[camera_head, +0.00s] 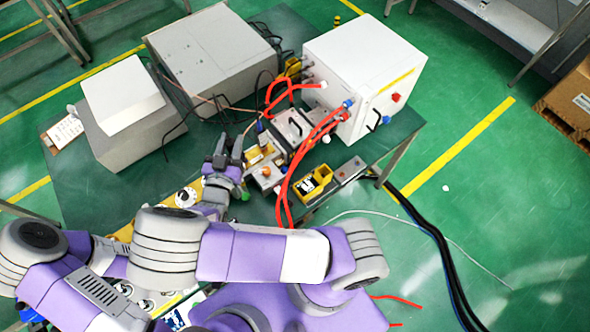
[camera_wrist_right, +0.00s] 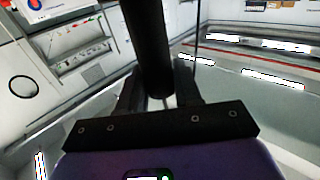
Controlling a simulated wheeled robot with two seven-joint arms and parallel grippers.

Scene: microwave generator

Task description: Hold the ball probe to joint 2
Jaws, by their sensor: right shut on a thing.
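My right gripper (camera_head: 226,152) is over the table, just left of the metal waveguide assembly (camera_head: 264,158); its fingers also show in the right wrist view (camera_wrist_right: 158,92). It is shut on a thick black rod, the handle of the ball probe (camera_wrist_right: 146,40), which runs up out of that view. A thin dark cable hangs beside the rod. The ball end cannot be made out. The assembly has brass-coloured and grey blocks; I cannot tell which of its joints is joint 2, or whether the probe touches one. My left gripper is not in view.
A white cabinet (camera_head: 366,70) with red hoses (camera_head: 310,150) stands at the table's right. Grey boxes (camera_head: 212,50) (camera_head: 124,112) stand at the back and left. A yellow device (camera_head: 316,186) lies by the near edge. Black cables (camera_head: 432,235) trail over the green floor.

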